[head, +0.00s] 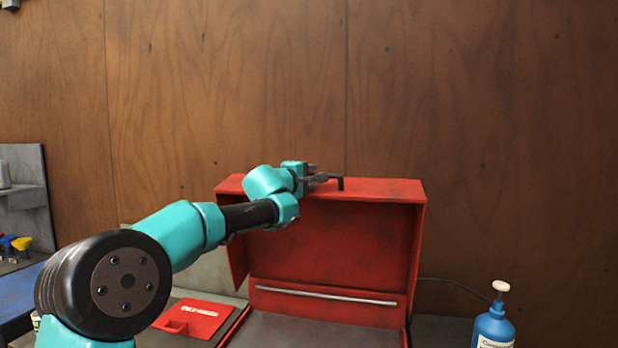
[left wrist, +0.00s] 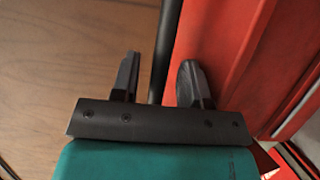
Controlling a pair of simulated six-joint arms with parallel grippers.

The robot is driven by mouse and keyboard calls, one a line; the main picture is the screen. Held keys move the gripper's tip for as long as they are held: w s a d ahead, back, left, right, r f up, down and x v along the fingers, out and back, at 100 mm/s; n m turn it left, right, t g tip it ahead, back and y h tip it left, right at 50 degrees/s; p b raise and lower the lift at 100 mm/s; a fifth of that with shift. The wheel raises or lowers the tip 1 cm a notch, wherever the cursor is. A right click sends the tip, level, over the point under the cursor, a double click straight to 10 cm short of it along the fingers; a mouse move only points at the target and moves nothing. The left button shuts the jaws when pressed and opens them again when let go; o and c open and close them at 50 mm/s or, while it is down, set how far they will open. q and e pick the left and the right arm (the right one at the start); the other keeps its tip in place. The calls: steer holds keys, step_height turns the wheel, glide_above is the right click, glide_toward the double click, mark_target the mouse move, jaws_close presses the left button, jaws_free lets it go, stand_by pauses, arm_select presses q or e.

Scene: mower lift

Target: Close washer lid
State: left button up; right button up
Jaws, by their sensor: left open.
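The red washer lid (head: 330,225) stands open and upright, its hollow inner side facing me in the head view; it also shows in the left wrist view (left wrist: 225,45). A black handle (head: 341,184) sticks up at its top edge. My left gripper (head: 322,178) is at that top edge, just left of the handle's visible end. In the left wrist view my left gripper (left wrist: 160,78) has its two dark fingers apart, with a black bar (left wrist: 164,45) showing between them. I cannot tell whether the fingers touch it. My arm hides part of the lid's left side. My right gripper is out of view.
The washer's grey top surface (head: 300,332) lies below the lid. A blue bottle (head: 493,328) stands at the right, with a cable behind it. A red case (head: 195,318) lies at the left. A brown wooden wall (head: 480,120) stands behind the lid.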

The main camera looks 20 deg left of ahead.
arm_select(q)
jaws_close()
stand_by(0.4)
